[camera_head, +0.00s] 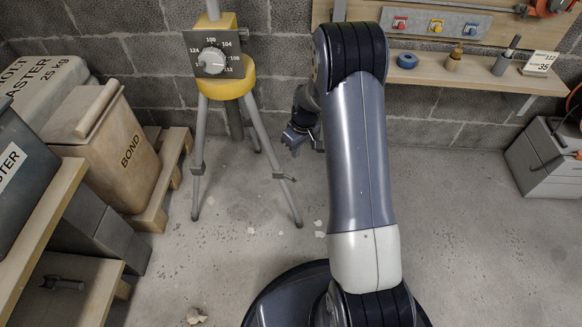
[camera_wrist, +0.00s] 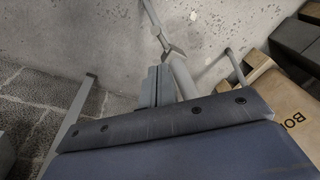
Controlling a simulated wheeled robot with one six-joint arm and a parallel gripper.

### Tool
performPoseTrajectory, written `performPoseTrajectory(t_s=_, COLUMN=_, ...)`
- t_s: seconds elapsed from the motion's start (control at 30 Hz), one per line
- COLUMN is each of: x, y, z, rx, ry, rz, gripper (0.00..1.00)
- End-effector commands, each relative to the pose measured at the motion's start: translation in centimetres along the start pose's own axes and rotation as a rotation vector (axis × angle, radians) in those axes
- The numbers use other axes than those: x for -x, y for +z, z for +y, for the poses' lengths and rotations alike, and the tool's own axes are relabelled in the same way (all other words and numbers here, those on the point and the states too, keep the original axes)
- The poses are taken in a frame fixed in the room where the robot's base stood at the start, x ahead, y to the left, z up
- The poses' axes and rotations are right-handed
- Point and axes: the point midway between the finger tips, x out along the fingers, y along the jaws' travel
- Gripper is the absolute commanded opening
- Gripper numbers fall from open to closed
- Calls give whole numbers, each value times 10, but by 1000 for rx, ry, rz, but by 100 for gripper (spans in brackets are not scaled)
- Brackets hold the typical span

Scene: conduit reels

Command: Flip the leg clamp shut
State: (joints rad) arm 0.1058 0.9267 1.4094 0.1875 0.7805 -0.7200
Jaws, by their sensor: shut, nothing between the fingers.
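A tripod with a yellow head (camera_head: 228,84) stands near the back wall on grey legs. The leg clamp (camera_head: 281,176) on its front right leg has a small lever sticking out to the right, away from the leg. Another clamp (camera_head: 198,168) sits on the left leg. My gripper (camera_head: 292,145) is just right of the tripod, above the right leg's clamp in the picture, and not visibly touching it. In the wrist view, its fingers (camera_wrist: 155,86) are together and empty beside a tripod leg (camera_wrist: 185,78). A clamp (camera_wrist: 172,51) shows just beyond the fingertips.
A bag marked BOND (camera_head: 122,150) stands on a wooden pallet (camera_head: 168,180) at the left, beside shelving. A wall shelf (camera_head: 470,77) with small items is at the upper right. A grey box (camera_head: 545,165) stands far right. The floor (camera_head: 450,220) between is mostly clear, with small chips.

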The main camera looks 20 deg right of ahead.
Motion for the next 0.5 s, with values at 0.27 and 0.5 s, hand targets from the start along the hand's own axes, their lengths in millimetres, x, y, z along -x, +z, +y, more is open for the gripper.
performPoseTrajectory(t_s=0.27, x=-28, y=1, z=0, rx=0, ry=-2, rz=-3, gripper=0)
performPoseTrajectory(t_s=0.5, x=-72, y=0, z=0, rx=0, ry=-1, rz=-1, gripper=0)
